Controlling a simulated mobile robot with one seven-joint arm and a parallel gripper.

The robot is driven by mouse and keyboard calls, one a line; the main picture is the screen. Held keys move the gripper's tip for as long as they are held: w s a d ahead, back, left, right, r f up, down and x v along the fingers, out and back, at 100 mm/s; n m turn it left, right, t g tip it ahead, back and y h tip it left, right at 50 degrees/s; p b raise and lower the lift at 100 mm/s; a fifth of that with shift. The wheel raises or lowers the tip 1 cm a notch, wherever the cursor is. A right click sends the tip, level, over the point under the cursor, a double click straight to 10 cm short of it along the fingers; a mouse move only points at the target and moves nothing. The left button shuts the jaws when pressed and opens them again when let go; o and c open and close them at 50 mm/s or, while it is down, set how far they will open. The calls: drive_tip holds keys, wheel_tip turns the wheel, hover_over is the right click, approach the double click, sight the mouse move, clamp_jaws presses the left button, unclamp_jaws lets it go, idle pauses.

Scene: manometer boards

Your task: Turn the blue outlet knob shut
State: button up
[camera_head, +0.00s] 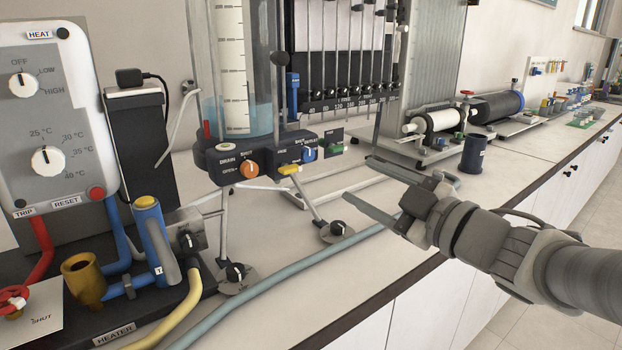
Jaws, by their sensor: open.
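A blue knob (309,153) sits on the dark front panel at the base of the clear water tank (240,60). Its label is too small to read. An orange knob (248,169), marked drain, and a yellow lever (289,169) are to its left, and a green knob (336,149) is to its right. My gripper (349,179) is open and empty, to the right of and lower in the picture than the blue knob. Its two fingers point left toward the panel and appear apart from it.
A heater unit (50,120) with dials and blue and yellow pipes stands at left. A pale blue hose (290,285) runs along the bench front. A dark cup (473,154) and rollers (437,121) stand beyond my gripper.

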drive_tip(key=v, duration=0.4)
